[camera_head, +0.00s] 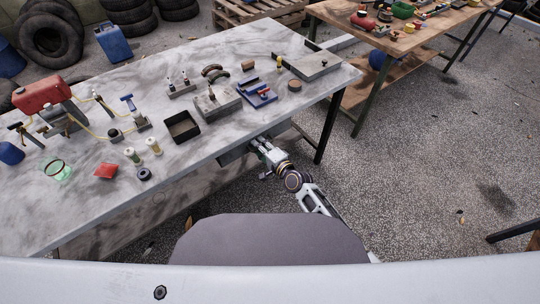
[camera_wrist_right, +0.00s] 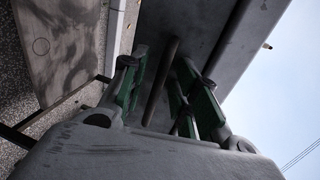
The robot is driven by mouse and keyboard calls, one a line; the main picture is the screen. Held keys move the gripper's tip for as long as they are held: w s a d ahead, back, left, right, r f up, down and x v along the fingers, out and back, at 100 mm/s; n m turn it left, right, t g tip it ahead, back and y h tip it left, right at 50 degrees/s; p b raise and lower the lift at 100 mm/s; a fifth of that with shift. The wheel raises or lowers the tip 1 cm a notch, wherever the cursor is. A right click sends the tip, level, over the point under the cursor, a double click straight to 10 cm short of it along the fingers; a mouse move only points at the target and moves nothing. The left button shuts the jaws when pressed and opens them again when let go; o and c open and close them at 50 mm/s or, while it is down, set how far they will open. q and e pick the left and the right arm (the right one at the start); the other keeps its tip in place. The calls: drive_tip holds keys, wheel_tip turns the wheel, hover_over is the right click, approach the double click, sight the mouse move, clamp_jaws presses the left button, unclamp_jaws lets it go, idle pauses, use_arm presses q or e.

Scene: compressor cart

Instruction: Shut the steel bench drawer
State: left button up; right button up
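The steel bench drawer (camera_head: 234,155) is a grey box under the near edge of the marble-patterned bench (camera_head: 205,155). Only a strip of it shows past the bench top, and I cannot tell how far out it is. My right gripper (camera_head: 260,145) is at the drawer's front, just below the bench edge. In the right wrist view the gripper (camera_wrist_right: 160,72) has its green-padded fingers apart on either side of a dark bar handle (camera_wrist_right: 162,78). A gap shows between the handle and the right-hand finger. The grey drawer front (camera_wrist_right: 210,35) lies behind the handle. My left gripper is out of view.
The bench top holds a red compressor (camera_head: 42,95), a black tray (camera_head: 182,127), a blue vise-like tool (camera_head: 258,94) and small parts. A wooden table (camera_head: 400,40) stands at the back right. The speckled floor right of the bench is mostly clear.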

drive_tip(key=v, duration=1.1)
drive_tip(key=shift+s+d, duration=0.2)
drive_tip(key=shift+s, duration=0.1)
idle(0.6)
